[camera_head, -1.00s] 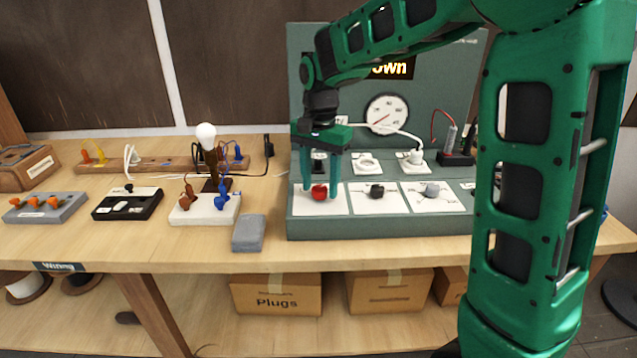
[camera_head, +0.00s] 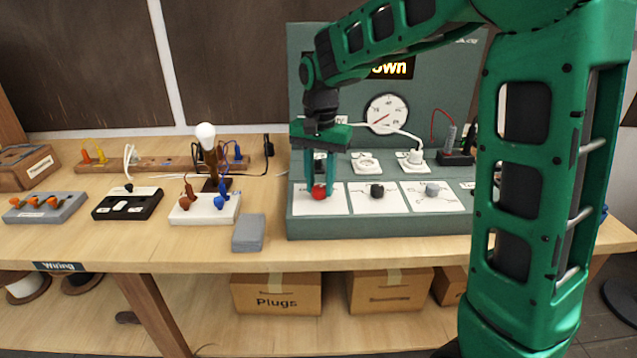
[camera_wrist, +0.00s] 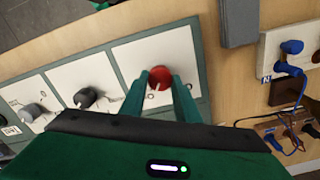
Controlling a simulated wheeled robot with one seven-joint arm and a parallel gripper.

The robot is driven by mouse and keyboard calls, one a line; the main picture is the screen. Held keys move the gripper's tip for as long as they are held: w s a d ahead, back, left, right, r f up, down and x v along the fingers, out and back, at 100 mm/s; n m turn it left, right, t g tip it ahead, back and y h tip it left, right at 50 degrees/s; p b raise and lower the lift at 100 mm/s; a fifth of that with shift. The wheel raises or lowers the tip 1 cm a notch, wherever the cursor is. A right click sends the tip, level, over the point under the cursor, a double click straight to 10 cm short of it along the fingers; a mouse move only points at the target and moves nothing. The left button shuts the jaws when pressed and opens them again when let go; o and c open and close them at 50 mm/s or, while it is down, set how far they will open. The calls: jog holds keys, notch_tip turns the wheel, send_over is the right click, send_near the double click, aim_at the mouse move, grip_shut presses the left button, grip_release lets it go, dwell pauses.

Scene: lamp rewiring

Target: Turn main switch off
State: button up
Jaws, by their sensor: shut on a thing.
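The main switch is a red knob (camera_head: 319,193) on a white plate at the left end of the green panel's (camera_head: 380,226) sloped front. In the wrist view the red knob (camera_wrist: 160,78) sits between my two green fingertips. My gripper (camera_head: 319,190) points straight down over it, its fingers shut on the knob's sides. The wrist view shows the fingers (camera_wrist: 161,84) reaching to the knob from the left and right. The markings around the knob are too small to read.
A black knob (camera_head: 377,191) and a grey knob (camera_head: 432,189) sit to the right. Sockets and a dial gauge (camera_head: 386,113) stand behind. A grey block (camera_head: 249,233) lies to the left, beside the lamp (camera_head: 207,150) and its white terminal base (camera_head: 204,209).

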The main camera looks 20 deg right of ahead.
aim_at(319, 187)
jog(key=n, duration=0.4)
jog(key=shift+r, duration=0.1)
jog(key=n, duration=0.4)
jog(key=shift+w+a, duration=0.1)
jog(key=n, duration=0.4)
jog(key=shift+n, duration=2.1)
jog(key=o, duration=1)
jog(key=shift+o, duration=0.2)
jog(key=shift+r, duration=0.1)
notch_tip(319, 187, up, 10)
jog(key=shift+r, duration=0.25)
